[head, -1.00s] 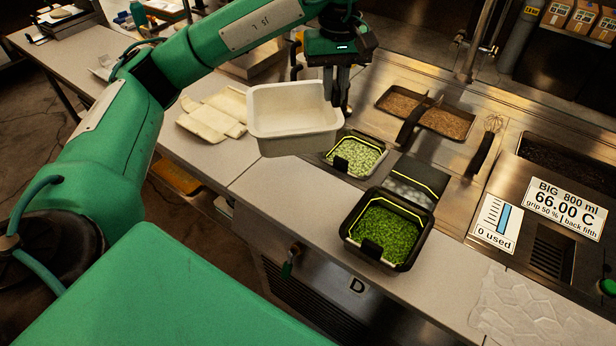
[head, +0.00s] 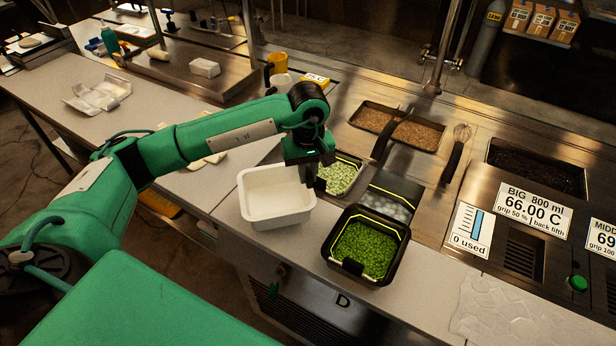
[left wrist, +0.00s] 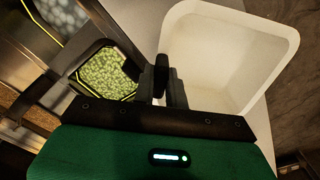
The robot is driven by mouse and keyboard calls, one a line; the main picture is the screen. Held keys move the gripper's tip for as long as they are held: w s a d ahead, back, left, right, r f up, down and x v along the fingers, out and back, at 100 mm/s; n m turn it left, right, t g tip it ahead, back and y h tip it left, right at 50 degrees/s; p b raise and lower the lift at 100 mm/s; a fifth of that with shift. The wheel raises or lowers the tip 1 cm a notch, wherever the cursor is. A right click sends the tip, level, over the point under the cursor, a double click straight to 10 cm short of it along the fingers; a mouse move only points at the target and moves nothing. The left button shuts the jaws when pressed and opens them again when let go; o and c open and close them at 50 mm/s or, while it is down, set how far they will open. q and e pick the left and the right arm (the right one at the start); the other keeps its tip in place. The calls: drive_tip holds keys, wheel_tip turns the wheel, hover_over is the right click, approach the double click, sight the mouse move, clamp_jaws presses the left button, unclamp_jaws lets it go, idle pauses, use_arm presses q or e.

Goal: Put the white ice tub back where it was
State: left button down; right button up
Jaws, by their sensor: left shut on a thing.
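The white ice tub (head: 277,210) is a square open tub at the front edge of the counter, left of the green-filled black bins. In the left wrist view the tub (left wrist: 222,65) looks empty inside. My left gripper (head: 313,180) is over the tub's right rim, and its fingers (left wrist: 165,88) are shut on that wall. The tub looks level. Whether its base touches the counter is hard to tell. My right gripper is not in view.
A black bin of chopped greens (head: 366,250) stands close right of the tub, with a pale green bin (head: 337,176) behind. An ice-like compartment (head: 386,207) lies between. Brown-filled trays (head: 415,135) are farther back. Counter left of the tub holds pale folded pieces (head: 205,158).

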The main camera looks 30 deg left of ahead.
use_arm(q)
wheel_tip(320, 180, down, 2)
drive_tip(key=shift+f+p, duration=0.15)
drive_tip(key=shift+p, duration=0.2)
drive_tip(key=shift+f, duration=0.3)
drive_tip(key=c, duration=1.9)
unclamp_jaws()
drive_tip(key=shift+b, duration=0.35)
drive_tip(key=o, duration=0.5)
drive_tip(key=shift+c, duration=0.2)
drive_tip(key=shift+r, duration=0.1)
